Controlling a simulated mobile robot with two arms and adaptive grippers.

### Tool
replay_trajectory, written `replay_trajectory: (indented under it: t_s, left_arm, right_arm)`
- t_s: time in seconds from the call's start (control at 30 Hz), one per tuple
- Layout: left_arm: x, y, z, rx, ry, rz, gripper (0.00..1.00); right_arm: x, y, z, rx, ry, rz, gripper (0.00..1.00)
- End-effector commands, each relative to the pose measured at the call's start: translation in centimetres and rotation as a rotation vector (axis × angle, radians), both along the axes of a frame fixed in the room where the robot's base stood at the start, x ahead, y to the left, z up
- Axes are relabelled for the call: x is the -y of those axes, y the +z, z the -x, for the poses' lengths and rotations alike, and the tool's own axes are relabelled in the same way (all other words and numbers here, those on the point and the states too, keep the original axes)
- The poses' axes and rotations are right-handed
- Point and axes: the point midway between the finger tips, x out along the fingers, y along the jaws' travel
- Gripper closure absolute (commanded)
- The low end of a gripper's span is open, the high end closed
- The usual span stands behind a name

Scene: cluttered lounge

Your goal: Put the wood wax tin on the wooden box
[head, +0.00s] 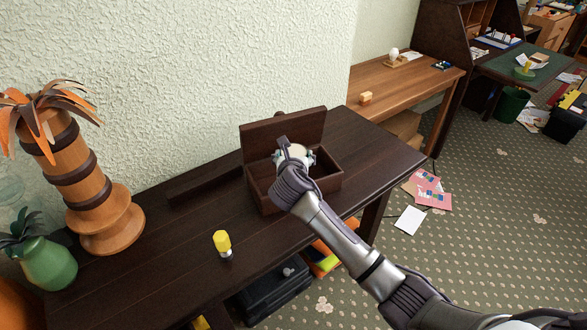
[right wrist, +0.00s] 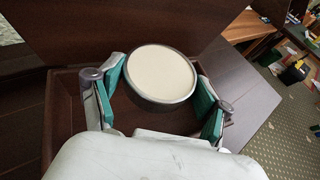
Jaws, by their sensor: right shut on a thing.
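The wood wax tin (right wrist: 163,72) is round, with a cream top and a dark grey rim. My right gripper (right wrist: 158,80) is shut on it, with teal pads at either side. The wooden box (head: 328,187) is dark brown and stands on the dark table with its lid (head: 285,128) up at the back. In the head view the right gripper (head: 294,158) is over the box opening, and my arm hides part of the box. The box wall (right wrist: 62,118) also shows below the tin in the right wrist view. Whether the tin touches the box cannot be told. My left gripper is not in view.
The dark table (head: 170,265) also holds a small yellow-topped object (head: 222,241), a wooden palm-tree figure (head: 85,190) and a green pineapple-shaped pot (head: 45,263). The wall is close behind. A lighter wooden desk (head: 400,80) stands beyond at the right. Papers (head: 410,219) lie on the carpet.

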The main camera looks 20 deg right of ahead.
Motion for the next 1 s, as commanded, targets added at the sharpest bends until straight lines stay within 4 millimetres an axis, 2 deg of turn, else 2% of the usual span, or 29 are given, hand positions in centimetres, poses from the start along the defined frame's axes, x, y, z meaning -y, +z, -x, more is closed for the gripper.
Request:
replay_trajectory:
  t_s: [0.13,0.33,0.63,1.0]
  left_arm:
    - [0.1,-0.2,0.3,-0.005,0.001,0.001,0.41]
    - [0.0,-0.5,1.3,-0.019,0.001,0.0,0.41]
    - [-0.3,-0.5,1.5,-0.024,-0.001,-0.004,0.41]
    - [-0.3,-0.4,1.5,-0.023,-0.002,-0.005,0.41]
  right_arm:
    - [-0.1,-1.0,-0.1,-0.001,-0.001,0.0,0.66]
    - [-0.1,-3.9,-0.1,-0.002,0.0,-0.002,0.66]
    - [-0.1,-4.1,-0.1,0.001,0.001,0.0,0.66]
    - [0.0,-5.2,-0.1,0.001,0.0,0.001,0.66]
